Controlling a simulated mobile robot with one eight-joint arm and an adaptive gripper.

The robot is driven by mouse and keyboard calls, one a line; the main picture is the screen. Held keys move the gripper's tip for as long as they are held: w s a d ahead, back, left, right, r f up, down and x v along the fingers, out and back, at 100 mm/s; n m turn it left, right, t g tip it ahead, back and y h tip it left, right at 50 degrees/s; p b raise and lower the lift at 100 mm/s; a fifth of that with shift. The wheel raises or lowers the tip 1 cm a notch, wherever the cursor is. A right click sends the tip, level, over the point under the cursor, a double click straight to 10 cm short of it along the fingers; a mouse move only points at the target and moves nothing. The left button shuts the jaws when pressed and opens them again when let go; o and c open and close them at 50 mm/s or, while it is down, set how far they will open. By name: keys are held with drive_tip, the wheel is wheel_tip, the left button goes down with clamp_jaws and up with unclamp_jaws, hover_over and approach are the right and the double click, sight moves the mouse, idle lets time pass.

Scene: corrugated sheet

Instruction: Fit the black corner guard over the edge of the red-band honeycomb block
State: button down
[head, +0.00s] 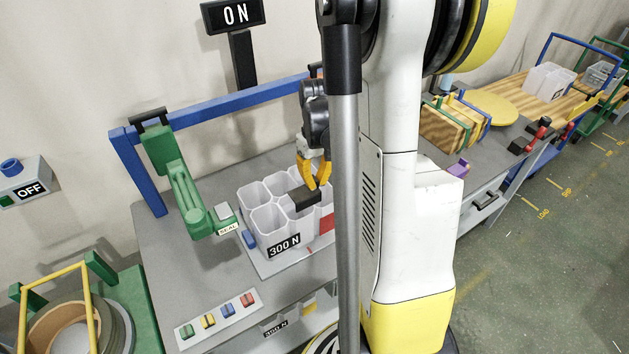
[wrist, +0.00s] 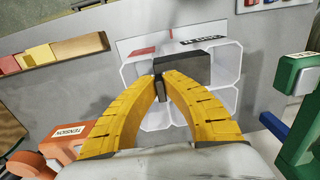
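The white honeycomb block (head: 270,240) stands on the grey bench, with open cells and a "300 N" label; it also shows in the wrist view (wrist: 134,76). A red patch (head: 326,223) shows on its right side, partly behind my arm. My gripper (head: 316,182) points down over the block. Its yellow fingers, also in the wrist view (wrist: 160,80), are closed together on the black corner guard (head: 303,199).
A green sealing tool (head: 182,190) stands left of the block under a blue frame (head: 220,101). A strip of coloured clips (head: 216,317) lies at the bench front. An orange "TENSION" tool (wrist: 75,138) is near the fingers in the wrist view.

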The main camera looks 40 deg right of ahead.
sight(315, 200)
wheel_tip(315, 200, down, 8)
drive_tip(key=b, duration=0.6)
drive_tip(key=shift+r+b, duration=0.1)
drive_tip(key=shift+b, duration=0.3)
idle(0.7)
drive_tip(key=c, duration=1.1)
unclamp_jaws()
drive_tip(key=shift+r, duration=0.1)
drive_tip(key=shift+r+p, duration=2.1)
drive_tip(key=shift+r, duration=0.9)
